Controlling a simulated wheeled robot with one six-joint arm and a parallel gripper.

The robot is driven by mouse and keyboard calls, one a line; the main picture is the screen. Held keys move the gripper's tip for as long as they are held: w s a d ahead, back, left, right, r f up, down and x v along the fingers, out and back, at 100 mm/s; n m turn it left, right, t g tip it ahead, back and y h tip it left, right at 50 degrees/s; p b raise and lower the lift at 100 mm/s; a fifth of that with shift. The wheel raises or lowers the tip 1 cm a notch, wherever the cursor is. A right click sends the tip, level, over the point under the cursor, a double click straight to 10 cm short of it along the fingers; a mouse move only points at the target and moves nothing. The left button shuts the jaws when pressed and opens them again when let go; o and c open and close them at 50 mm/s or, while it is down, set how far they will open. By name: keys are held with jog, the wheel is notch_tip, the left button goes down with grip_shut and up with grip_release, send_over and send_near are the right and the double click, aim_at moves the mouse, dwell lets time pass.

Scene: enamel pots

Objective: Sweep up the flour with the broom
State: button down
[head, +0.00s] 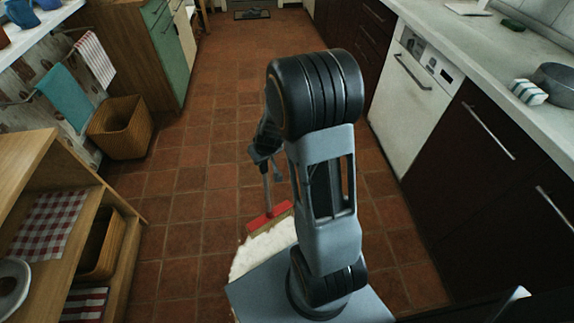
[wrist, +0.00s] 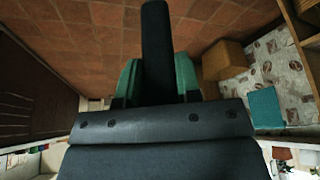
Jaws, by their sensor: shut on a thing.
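The broom has a red head (head: 268,217) with pale bristles, down on the tiled floor at the edge of the flour. Its thin grey handle (head: 266,186) rises to my gripper (head: 262,156). In the wrist view, the dark handle (wrist: 156,45) stands between the green fingers of my gripper (wrist: 156,82), which is shut on it. The flour (head: 265,247) is a white patch on the floor on the near side of the broom head. My own body hides its near part. The flour and broom head are not visible in the wrist view.
Dark cabinets (head: 476,185) and a white dishwasher (head: 410,98) line the right. A wooden shelf (head: 125,255) and a wicker basket (head: 121,128) stand at the left.

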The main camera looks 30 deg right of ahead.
jog(key=s+d+f+n+g+y+b, duration=0.2)
jog(key=s+d+f+n+y+b, duration=0.1)
jog(key=d+f+n+b, duration=0.9)
jog(key=shift+s+d+f+n+y, duration=0.15)
jog(key=shift+d+f+n+y, duration=0.25)
jog(key=shift+f, duration=1.4)
jog(key=shift+a+f+b, duration=0.15)
jog(key=shift+f+b, duration=0.2)
jog(key=shift+b, duration=0.2)
jog(key=shift+a, duration=0.1)
